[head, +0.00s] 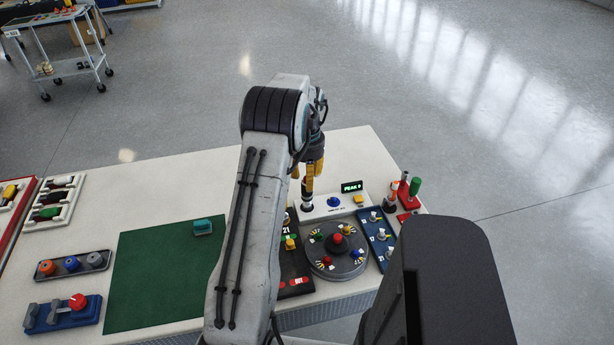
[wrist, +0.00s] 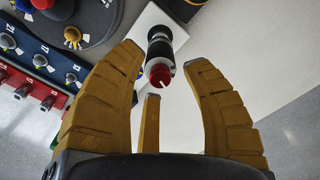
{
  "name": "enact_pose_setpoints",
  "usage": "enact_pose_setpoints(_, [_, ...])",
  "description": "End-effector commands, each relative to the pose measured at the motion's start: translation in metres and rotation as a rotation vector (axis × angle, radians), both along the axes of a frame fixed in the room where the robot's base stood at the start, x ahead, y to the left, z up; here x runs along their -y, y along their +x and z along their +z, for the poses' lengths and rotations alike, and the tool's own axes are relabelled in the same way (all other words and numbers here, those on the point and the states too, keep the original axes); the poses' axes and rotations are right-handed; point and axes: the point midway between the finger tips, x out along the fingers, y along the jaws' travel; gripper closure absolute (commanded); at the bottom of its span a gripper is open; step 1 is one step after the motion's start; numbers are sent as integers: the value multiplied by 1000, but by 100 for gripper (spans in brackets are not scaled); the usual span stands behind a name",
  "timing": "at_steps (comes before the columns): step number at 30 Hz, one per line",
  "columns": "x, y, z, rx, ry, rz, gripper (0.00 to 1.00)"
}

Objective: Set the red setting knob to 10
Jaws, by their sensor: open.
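A red knob (wrist: 161,74) with a small white mark tops a black and silver upright cylinder (wrist: 160,45) on a white panel (wrist: 176,32). It is the red knob nearest my gripper; I cannot read any scale or number on it. My gripper's yellow fingers (wrist: 164,62) are open and spread around the red knob, with visible gaps. In the head view my gripper (head: 309,180) points down over the white panel (head: 318,212), beside the small "PEAK 0" display (head: 351,187). The red knob is hidden there behind the fingers.
A round grey dial plate (head: 337,262) with several coloured knobs stands in front of the panel. A blue knob strip (head: 377,240) and red stand (head: 408,193) are at right. A green mat (head: 160,270) lies left, beside a blue block with another red knob (head: 77,301).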

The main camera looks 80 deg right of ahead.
Motion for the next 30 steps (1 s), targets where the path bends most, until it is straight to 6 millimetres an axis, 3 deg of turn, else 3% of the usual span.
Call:
enact_pose_setpoints(10, [0,0,-2,0,-1,0,55])
enact_pose_setpoints(25, [0,0,-1,0,-1,0,100])
enact_pose_setpoints(30, [0,0,-1,0,-1,0,100])
